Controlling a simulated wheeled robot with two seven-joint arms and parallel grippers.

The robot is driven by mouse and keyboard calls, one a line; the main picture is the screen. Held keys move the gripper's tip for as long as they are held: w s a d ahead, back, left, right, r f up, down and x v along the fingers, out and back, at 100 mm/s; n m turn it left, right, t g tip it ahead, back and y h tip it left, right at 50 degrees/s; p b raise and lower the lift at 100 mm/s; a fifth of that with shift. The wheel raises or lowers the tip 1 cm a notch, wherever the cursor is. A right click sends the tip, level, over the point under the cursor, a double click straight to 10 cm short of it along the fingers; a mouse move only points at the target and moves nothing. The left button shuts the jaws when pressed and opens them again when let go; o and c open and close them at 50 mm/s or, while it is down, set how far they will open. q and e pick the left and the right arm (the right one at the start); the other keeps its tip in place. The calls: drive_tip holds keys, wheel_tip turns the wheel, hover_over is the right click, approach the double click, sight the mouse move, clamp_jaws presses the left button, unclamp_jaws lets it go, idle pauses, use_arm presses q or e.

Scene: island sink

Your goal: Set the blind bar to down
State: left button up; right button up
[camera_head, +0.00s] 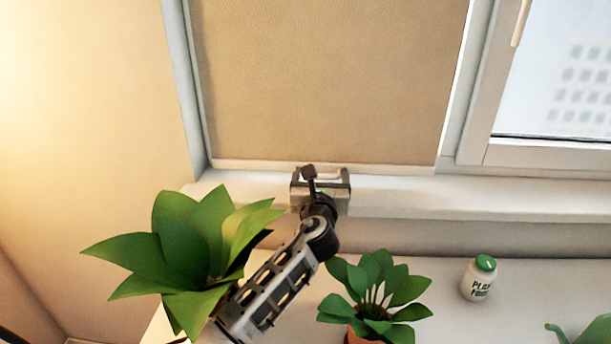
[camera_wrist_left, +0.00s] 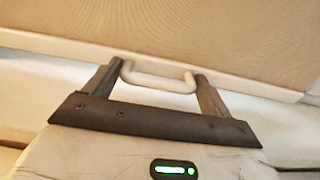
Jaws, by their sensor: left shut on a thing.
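The beige blind (camera_head: 325,80) hangs over the left window in the head view, with its pale bottom bar (camera_head: 400,168) low, close to the window sill. In the left wrist view the bar (camera_wrist_left: 50,45) runs across as a pale strip, with a white U-shaped handle (camera_wrist_left: 158,80) on it. My left gripper (camera_head: 320,172) is at the bar's middle. In the wrist view its two dark fingers (camera_wrist_left: 160,82) stand at either side of the handle and are shut on it. My right gripper is not in view.
A large leafy plant (camera_head: 185,250) stands left of my left arm. A smaller potted plant (camera_head: 375,295) and a white jar with a green lid (camera_head: 479,279) stand on the white surface right of it. The window sill (camera_head: 480,196) is clear to the right.

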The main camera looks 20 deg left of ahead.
use_arm(q)
drive_tip(key=shift+f, duration=0.35)
drive_tip(key=o, duration=1.1)
drive_tip(key=shift+s, duration=0.1)
drive_tip(key=shift+o, duration=0.7)
drive_tip(key=shift+r, duration=0.1)
drive_tip(key=v, duration=1.6)
drive_tip(key=shift+r, duration=0.1)
